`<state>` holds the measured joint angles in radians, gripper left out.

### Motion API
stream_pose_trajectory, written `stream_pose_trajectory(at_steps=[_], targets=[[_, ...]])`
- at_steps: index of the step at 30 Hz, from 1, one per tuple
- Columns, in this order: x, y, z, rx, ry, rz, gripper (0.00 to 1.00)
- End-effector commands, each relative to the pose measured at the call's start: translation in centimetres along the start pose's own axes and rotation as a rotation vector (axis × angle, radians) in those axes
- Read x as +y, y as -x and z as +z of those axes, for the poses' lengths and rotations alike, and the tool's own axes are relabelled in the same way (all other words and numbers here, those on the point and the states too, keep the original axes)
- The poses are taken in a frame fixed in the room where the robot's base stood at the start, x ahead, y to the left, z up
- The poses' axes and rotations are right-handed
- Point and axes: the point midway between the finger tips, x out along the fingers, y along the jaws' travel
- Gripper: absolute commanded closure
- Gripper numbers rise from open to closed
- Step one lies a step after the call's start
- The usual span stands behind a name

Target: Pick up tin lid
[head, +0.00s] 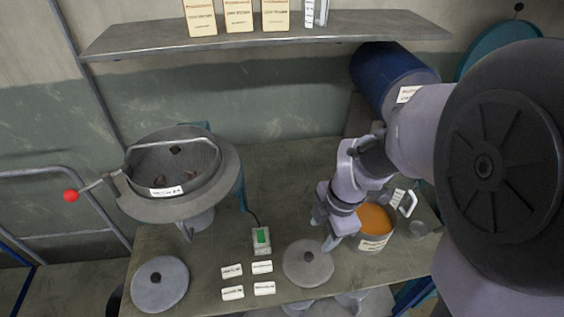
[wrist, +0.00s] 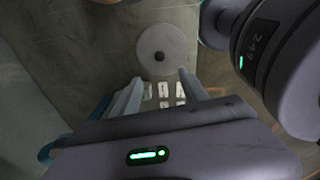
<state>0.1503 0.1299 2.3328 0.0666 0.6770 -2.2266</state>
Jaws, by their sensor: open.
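The right lid lies near a tin (head: 372,243) that holds orange contents and has no lid on. My gripper (head: 326,232) is over the bench close to the right lid, with its tips pointing down. In the wrist view my gripper (wrist: 160,80) is open, with nothing between its fingers.
Several white labels (head: 233,292) and a small device with a green display (head: 262,240) lie between the lids. A round sieve (head: 172,168) stands at the left. A blue drum (head: 390,80) is at the back right. A shelf (head: 260,38) runs along the wall.

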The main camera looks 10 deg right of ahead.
Motion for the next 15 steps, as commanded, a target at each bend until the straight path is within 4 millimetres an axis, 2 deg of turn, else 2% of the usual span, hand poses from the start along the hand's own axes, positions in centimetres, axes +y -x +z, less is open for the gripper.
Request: stream_pose_trajectory(at_steps=[1,6,9,15], targets=[[-0.2,-2.3,0.0,0.002,-0.001,-0.005,0.48],[-0.3,-7.3,0.0,0.002,-0.002,-0.005,0.48],[-0.2,-9.2,0.0,0.001,-0.002,-0.003,0.48],[-0.1,-10.9,0.0,0.001,-0.003,-0.002,0.48]])
